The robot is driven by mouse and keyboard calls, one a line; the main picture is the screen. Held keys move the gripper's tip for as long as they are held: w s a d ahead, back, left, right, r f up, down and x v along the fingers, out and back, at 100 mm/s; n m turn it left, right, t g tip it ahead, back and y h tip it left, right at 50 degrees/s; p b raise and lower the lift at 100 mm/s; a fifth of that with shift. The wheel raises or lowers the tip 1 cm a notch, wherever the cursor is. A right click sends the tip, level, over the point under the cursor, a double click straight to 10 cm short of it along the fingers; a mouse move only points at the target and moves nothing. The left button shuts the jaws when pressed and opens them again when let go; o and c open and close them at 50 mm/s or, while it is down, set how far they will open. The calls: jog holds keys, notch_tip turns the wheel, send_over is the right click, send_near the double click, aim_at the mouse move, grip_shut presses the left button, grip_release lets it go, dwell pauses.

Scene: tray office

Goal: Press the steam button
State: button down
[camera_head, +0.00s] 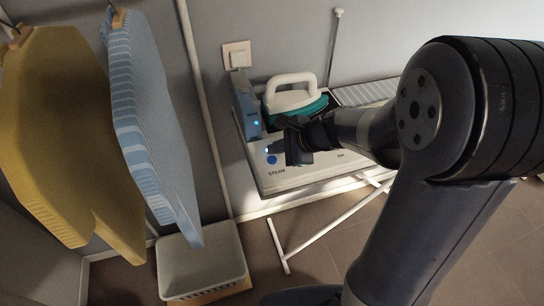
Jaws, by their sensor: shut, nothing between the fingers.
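The blue steam button (271,160) sits on the pale top of the steam station (300,178), above the printed word STEAM. A small bright spot shows just above the button. My gripper (292,152) is shut and empty, just right of the button and over the station top. I cannot tell whether it touches the surface. My arm comes in from the right and hides part of the station. A white and teal iron (292,95) stands at the back of the station, behind my gripper.
A blue box (246,104) with a small light stands at the station's left back. A striped ironing board (364,93) extends behind on white legs. Yellow (65,130) and blue striped (150,120) garments hang at left, above a grey basket (203,264). A wall switch (236,54) is behind.

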aim_at(276, 160)
jog(key=shift+r+p, duration=1.65)
jog(key=shift+r, duration=0.6)
jog(key=shift+s, duration=0.1)
